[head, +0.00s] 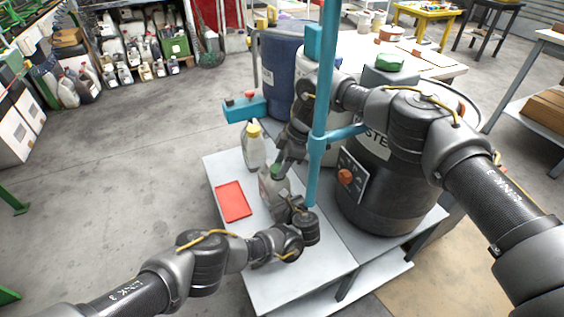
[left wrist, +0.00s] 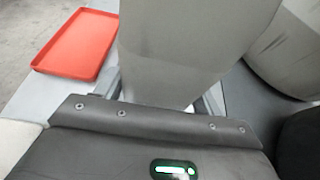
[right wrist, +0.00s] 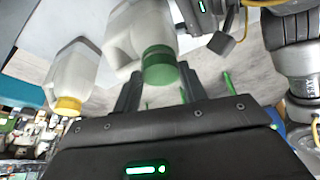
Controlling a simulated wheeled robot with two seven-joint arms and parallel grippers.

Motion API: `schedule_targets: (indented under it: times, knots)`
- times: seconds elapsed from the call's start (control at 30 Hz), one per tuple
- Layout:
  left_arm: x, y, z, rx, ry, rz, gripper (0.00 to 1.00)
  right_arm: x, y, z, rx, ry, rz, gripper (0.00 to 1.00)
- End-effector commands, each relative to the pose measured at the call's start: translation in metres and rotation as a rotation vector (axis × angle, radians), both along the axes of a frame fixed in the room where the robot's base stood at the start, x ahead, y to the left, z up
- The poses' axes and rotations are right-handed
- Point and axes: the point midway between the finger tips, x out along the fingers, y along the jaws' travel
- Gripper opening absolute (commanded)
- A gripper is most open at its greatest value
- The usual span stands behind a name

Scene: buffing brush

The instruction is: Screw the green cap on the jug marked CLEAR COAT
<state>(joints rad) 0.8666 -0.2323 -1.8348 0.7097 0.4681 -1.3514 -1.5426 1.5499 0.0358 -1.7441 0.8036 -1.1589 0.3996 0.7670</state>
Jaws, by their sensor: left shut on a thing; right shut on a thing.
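A translucent grey-white jug (head: 268,189) stands on the light grey bench. My left gripper (head: 284,204) is shut on its body, which fills the middle of the left wrist view (left wrist: 185,50). The green cap (right wrist: 160,66) sits at the mouth of this jug in the right wrist view; whether it is threaded down I cannot tell. My right gripper (right wrist: 160,88) is shut on the cap, one finger on each side; in the head view the cap (head: 277,170) is partly covered by that gripper. No CLEAR COAT lettering is readable.
A second jug with a yellow cap (head: 253,131) stands just behind. A red tray (head: 233,201) lies to the left. A blue post (head: 321,110) rises close to the right arm. A large black drum (head: 385,205) stands to the right.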

Motion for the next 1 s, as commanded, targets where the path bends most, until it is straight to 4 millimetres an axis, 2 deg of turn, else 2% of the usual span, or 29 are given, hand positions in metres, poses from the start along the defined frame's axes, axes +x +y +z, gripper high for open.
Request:
schedule_targets:
  times: [0.13,0.17,0.3,0.67,1.0]
  knots:
    - [0.000,0.000,0.000,0.001,-0.001,0.001,0.27,0.000,0.000,-0.003,0.000,0.000,0.000,0.21]
    - [0.000,0.000,0.000,0.001,-0.001,0.001,0.04,0.000,0.000,-0.003,0.000,0.000,0.000,0.46]
    - [0.000,0.000,0.000,0.001,-0.001,0.001,0.04,0.000,0.000,-0.003,0.000,0.000,0.000,0.64]
    - [0.000,0.000,0.000,0.001,-0.001,0.001,0.04,0.000,0.000,0.001,0.000,-0.001,0.000,0.64]
    - [0.000,0.000,0.000,0.001,-0.001,0.001,0.04,0.000,0.000,0.039,0.000,-0.001,0.001,0.64]
